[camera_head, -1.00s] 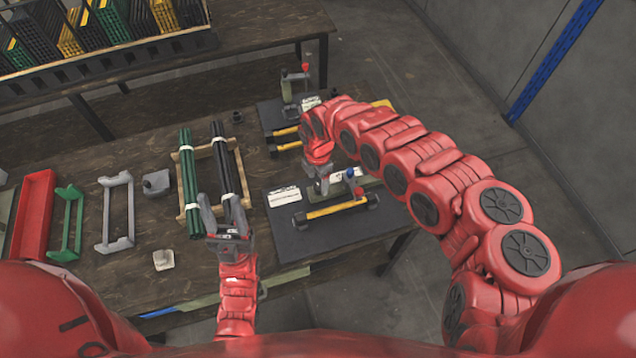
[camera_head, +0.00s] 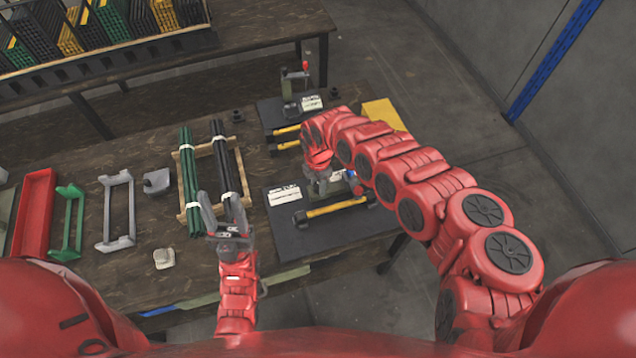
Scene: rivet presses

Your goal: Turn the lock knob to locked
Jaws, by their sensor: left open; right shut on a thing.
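The near press (camera_head: 340,187) stands on a dark mat, largely hidden behind my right arm. A blue part (camera_head: 353,181) shows at its right side, beside my arm. My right gripper (camera_head: 322,188) is down at the press, shut on a small part there. The wrist and fingers cover this part, so I cannot tell its shape or which way the lock knob points. My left gripper (camera_head: 228,220) is open and empty at the near end of the dark rods, its fingers pointing away from me.
A second press (camera_head: 288,110) with a red-topped handle (camera_head: 305,67) stands farther back. A yellow-barred tool (camera_head: 335,208) lies on the near mat (camera_head: 290,235). Green rods (camera_head: 188,165) and dark rods (camera_head: 222,150) lie in a wooden rack. A red tray (camera_head: 37,205) is at far left.

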